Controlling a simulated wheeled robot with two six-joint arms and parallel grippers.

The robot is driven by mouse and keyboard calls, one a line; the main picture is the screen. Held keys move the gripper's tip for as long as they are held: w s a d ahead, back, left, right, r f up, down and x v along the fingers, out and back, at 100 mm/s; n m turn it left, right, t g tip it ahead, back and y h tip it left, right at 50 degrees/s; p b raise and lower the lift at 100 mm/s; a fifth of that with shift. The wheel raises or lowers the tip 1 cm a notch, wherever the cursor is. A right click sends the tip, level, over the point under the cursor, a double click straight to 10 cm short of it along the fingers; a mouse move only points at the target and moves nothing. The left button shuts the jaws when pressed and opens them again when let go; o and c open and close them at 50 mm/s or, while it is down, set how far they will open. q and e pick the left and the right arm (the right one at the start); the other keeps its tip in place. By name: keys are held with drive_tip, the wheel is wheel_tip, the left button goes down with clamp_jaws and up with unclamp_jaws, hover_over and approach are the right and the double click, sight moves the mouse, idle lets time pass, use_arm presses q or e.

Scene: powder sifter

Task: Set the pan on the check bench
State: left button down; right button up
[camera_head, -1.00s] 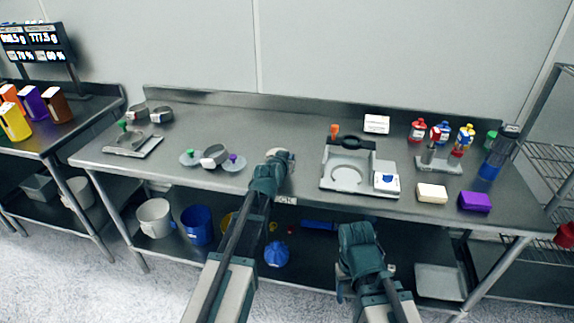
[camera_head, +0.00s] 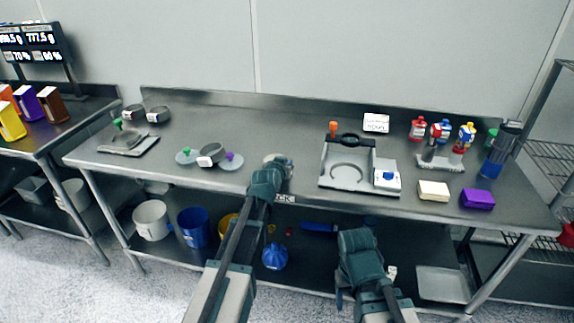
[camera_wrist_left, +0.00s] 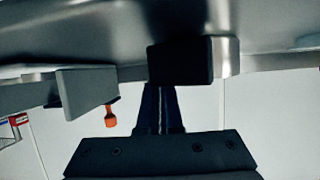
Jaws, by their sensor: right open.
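My left gripper (camera_head: 272,168) is over the front middle of the steel check bench (camera_head: 230,120), whose front label (camera_head: 284,198) is partly hidden by my arm. A small round grey metal pan (camera_head: 278,158) shows just beyond its tip, mostly hidden by the gripper. In the left wrist view, the closed fingers (camera_wrist_left: 160,88) meet a dark block (camera_wrist_left: 180,62) on the pan's metal wall (camera_wrist_left: 226,60). The pan is at the bench surface or just above it; I cannot tell if it touches. My right gripper (camera_head: 358,238) is open and empty in front of the bench edge.
A grey machine base (camera_head: 332,180) with a ring stands to the right. A ring sieve (camera_head: 211,154) between two discs lies to the left. Bottles (camera_head: 441,130), a cream block (camera_head: 433,191) and a purple block (camera_head: 477,198) sit further right. Buckets (camera_head: 150,220) stand below.

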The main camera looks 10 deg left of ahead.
use_arm(q)
drive_tip(key=c, duration=1.1)
unclamp_jaws()
drive_tip(key=shift+r+p, duration=0.15)
drive_tip(key=shift+p, duration=0.15)
drive_tip(key=p+v, duration=0.4)
drive_tip(key=v, duration=0.8)
drive_tip(key=shift+p, duration=0.3)
